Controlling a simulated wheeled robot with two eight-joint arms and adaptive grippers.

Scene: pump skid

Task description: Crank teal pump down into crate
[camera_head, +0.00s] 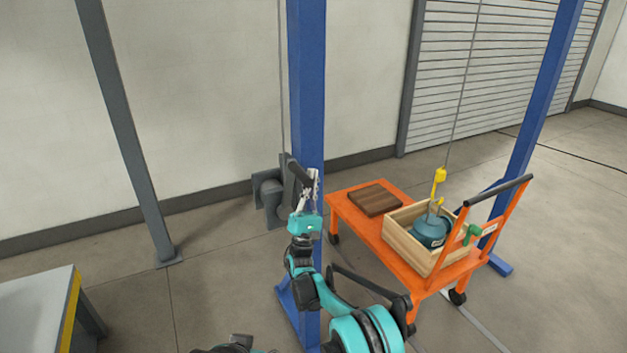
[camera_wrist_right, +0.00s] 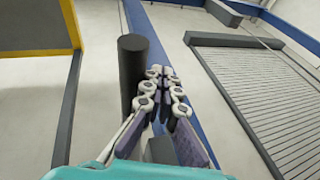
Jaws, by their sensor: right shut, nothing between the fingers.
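The teal pump (camera_head: 430,231) sits inside the wooden crate (camera_head: 408,247) on the orange cart, partly hidden by the crate wall. A yellow hook block (camera_head: 438,178) on a cable is just above it; I cannot tell whether the pump's weight rests on the crate floor. The grey winch (camera_head: 268,193) is on the blue post, with a dark crank handle (camera_head: 299,171). My right gripper (camera_head: 314,177) is shut and empty beside the handle. In the right wrist view the handle (camera_wrist_right: 133,75) stands left of the closed fingers (camera_wrist_right: 166,74), not between them. My left gripper is not in view.
The orange cart (camera_head: 370,228) also carries a brown wooden block (camera_head: 375,198) and has a push handle at the right. Blue posts (camera_head: 307,90) stand on both sides of the cart. A grey table (camera_head: 35,305) is at the lower left, with open floor between.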

